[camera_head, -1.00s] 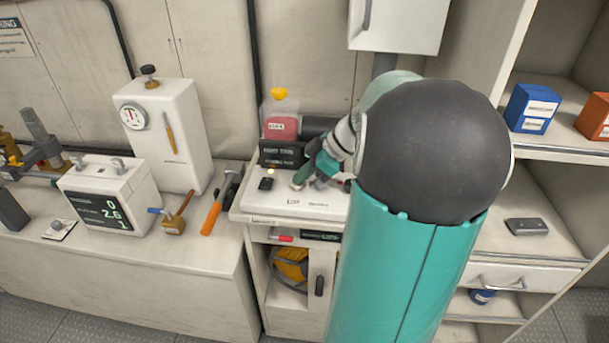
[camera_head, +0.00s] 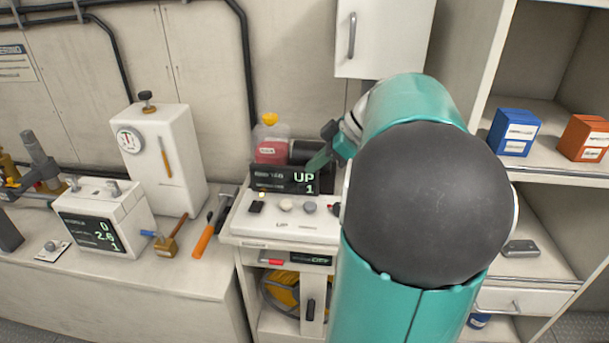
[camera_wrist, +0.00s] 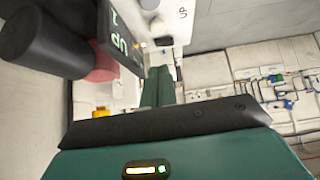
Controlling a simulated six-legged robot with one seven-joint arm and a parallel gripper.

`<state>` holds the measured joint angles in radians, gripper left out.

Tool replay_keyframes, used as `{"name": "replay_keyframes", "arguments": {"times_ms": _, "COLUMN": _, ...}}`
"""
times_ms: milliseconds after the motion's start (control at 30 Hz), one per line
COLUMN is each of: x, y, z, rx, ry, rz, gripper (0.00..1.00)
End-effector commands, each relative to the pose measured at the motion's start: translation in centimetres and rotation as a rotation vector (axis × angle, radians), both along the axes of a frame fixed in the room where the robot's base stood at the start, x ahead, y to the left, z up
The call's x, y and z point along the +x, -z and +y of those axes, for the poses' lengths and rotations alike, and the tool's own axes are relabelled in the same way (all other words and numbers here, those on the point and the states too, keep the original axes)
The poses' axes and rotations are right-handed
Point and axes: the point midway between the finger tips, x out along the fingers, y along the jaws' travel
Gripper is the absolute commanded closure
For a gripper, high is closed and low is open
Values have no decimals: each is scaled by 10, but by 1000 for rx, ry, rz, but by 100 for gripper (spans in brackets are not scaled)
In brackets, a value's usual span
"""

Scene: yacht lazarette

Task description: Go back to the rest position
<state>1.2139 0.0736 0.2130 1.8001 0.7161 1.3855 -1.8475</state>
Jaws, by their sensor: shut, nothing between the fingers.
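My gripper (camera_head: 318,161) is at the middle of the head view, in front of a black display (camera_head: 285,180) reading "UP" and "1". It is raised above the white console (camera_head: 280,228) and holds nothing. In the wrist view its two green fingers (camera_wrist: 158,86) lie together, shut. The display also shows there (camera_wrist: 122,42), turned on its side. My arm hides the right end of the console. Round knobs (camera_head: 309,208) sit on the console top, apart from my gripper.
A red container with a yellow cap (camera_head: 271,152) and a dark cylinder stand behind the display. A white cabinet (camera_head: 385,40) hangs above. An orange-handled hammer (camera_head: 203,240) lies left of the console. Shelves with a blue box (camera_head: 514,133) and an orange box (camera_head: 583,138) are at right.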

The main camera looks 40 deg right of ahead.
Motion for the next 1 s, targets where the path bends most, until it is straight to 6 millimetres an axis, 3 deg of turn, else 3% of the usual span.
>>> {"name": "replay_keyframes", "arguments": {"times_ms": 733, "x": -7, "y": -6, "z": -2, "rx": 0, "ry": 1, "rz": 4, "gripper": 100}}
{"name": "replay_keyframes", "arguments": {"times_ms": 867, "x": -1, "y": -5, "z": 21, "rx": -1, "ry": 14, "rz": 54, "gripper": 100}}
{"name": "replay_keyframes", "arguments": {"times_ms": 1000, "x": 6, "y": -1, "z": 74, "rx": -16, "ry": 73, "rz": 172, "gripper": 100}}
